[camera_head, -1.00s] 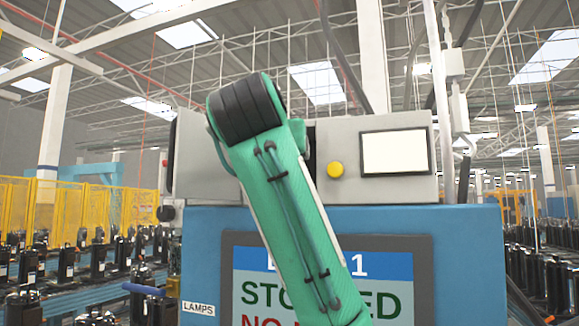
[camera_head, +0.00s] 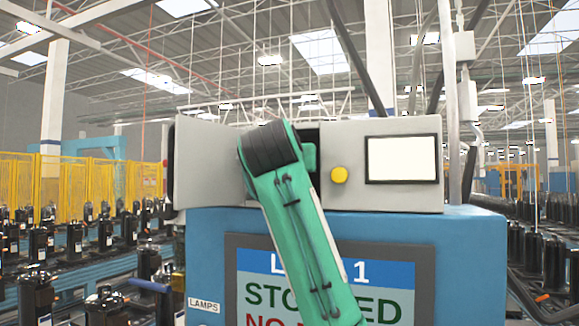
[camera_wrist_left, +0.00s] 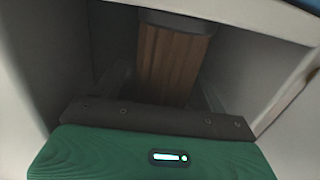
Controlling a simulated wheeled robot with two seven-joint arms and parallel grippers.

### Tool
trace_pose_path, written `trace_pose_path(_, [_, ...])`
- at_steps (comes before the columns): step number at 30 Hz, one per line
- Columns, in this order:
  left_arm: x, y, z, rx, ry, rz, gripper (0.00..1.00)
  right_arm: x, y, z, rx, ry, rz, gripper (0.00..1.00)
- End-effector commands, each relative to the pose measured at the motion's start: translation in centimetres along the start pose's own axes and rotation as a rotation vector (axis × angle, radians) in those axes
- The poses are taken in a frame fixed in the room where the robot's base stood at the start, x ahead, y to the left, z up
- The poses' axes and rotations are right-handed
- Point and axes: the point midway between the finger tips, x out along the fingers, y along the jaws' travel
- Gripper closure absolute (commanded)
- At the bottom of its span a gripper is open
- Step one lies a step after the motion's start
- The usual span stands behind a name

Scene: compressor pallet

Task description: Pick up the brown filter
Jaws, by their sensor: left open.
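The brown filter (camera_wrist_left: 174,62) stands inside a pale compartment in the left wrist view, ribbed and brown with a dark cap (camera_wrist_left: 178,21) on top. My left gripper (camera_wrist_left: 164,92) is open, with its dark fingers low on either side of the filter; contact cannot be told in the shadow. In the head view my green left arm covers much of the opening (camera_head: 312,135) in the grey box (camera_head: 318,190). The left gripper and the filter are hidden there. My right gripper is in neither view.
The compartment's pale walls (camera_wrist_left: 285,60) are close on both sides. A panel (camera_head: 208,165) stands at the box's left. A yellow button (camera_head: 339,175) and a white screen (camera_head: 401,159) are on its front. The blue cabinet (camera_head: 465,260) with a display (camera_head: 255,290) is below.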

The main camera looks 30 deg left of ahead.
Motion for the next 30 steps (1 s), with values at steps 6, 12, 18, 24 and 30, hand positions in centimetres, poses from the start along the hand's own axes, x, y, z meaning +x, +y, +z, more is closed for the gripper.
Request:
trace_pose_path(6, [0.1,0.0,0.1,0.0,0.0,0.0,0.26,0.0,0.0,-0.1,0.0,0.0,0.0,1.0])
trace_pose_path(12, [0.0,0.0,0.0,0.0,0.0,0.0,0.62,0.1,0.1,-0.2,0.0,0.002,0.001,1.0])
trace_pose_path(18, [0.0,0.0,0.0,0.0,0.0,0.0,0.76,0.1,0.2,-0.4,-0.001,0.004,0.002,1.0])
trace_pose_path(24, [0.0,0.0,0.0,0.0,0.001,0.0,0.76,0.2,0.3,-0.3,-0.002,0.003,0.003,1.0])
trace_pose_path(30, [0.0,0.0,-0.1,0.0,0.002,0.0,0.76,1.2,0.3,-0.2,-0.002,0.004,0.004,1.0])
